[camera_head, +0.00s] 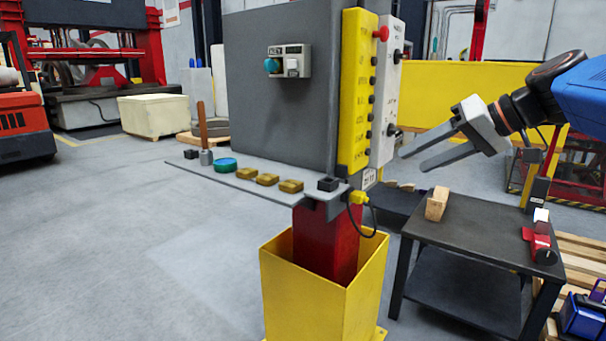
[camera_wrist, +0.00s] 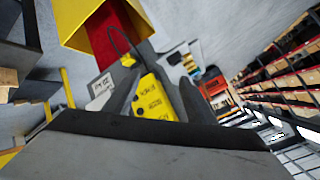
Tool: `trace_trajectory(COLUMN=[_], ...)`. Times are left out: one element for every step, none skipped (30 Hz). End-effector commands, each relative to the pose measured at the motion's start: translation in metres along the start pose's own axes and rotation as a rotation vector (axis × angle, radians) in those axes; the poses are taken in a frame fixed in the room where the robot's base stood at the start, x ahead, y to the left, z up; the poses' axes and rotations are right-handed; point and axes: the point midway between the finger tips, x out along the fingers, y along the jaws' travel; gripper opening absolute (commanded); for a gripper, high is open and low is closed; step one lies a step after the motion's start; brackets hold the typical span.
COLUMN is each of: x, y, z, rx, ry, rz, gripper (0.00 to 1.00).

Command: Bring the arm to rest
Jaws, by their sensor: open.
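My gripper (camera_head: 424,151) is at the right in the head view, in the air above the dark side table (camera_head: 472,236). Its two grey fingers are apart and nothing is between them. They point left toward the yellow panel (camera_head: 357,90) and the white panel (camera_head: 385,95), with a gap that is hard to judge. In the wrist view my gripper (camera_wrist: 155,95) frames part of the yellow panel (camera_wrist: 150,100) beyond its fingers. The blue and black arm links behind the gripper are mine.
A yellow post guard (camera_head: 318,291) stands below. A wooden block (camera_head: 437,204) and a red-handled item (camera_head: 538,246) are on the side table.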

Motion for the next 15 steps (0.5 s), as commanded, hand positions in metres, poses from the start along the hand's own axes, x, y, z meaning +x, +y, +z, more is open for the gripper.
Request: trace_trajectory(x=[0.010, 0.014, 0.021, 0.024, 0.028, 0.032, 0.035, 0.037, 0.039, 0.041, 0.041, 0.043, 0.043, 0.043, 0.044], y=[0.000, 0.003, 0.007, 0.012, 0.015, 0.021, 0.026, 0.031, 0.038, 0.044, 0.050, 0.058, 0.064, 0.070, 0.078], z=[0.031, 0.049, 0.072, 0.090, 0.108, 0.132, 0.149, 0.166, 0.189, 0.206, 0.222, 0.243, 0.258, 0.271, 0.288], rx=[0.017, 0.029, 0.045, 0.055, 0.063, 0.073, 0.078, 0.081, 0.084, 0.083, 0.082, 0.078, 0.074, 0.068, 0.060], ry=[-0.041, -0.062, -0.092, -0.113, -0.131, -0.156, -0.172, -0.187, -0.205, -0.218, -0.228, -0.240, -0.248, -0.253, -0.260], rz=[0.040, 0.071, 0.111, 0.142, 0.173, 0.216, 0.247, 0.279, 0.322, 0.354, 0.386, 0.427, 0.456, 0.483, 0.518], gripper=[0.50, 0.50, 0.50, 0.50, 0.50, 0.50, 0.50, 0.50, 0.50, 0.50, 0.50, 0.50, 0.50, 0.50, 0.50])
